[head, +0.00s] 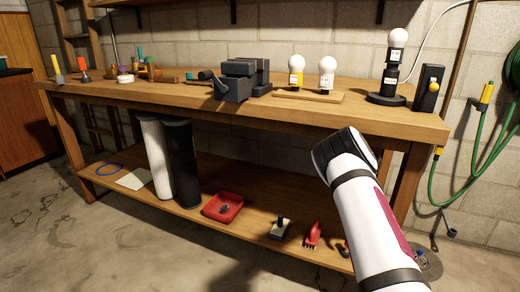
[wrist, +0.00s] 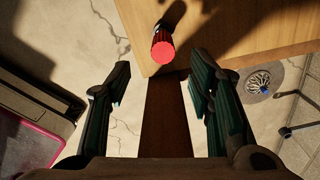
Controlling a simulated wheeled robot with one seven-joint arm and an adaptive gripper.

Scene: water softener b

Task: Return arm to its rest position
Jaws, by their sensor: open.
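My gripper (wrist: 160,78) shows in the wrist view, with its two dark fingers wide apart. Nothing is between the fingers in their grip. It points down toward the floor and a corner of a wooden surface. In the head view my white arm (head: 365,215) reaches up from the bottom right in front of the workbench. The gripper itself cannot be made out there.
A workbench (head: 150,95) holds bulbs, a dark vise-like block (head: 236,84) and small tools. Its lower shelf (head: 255,228) carries a red tray (head: 222,206) and two tall cylinders. A red-topped object (wrist: 163,47) and floor drain (wrist: 258,82) lie below my gripper.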

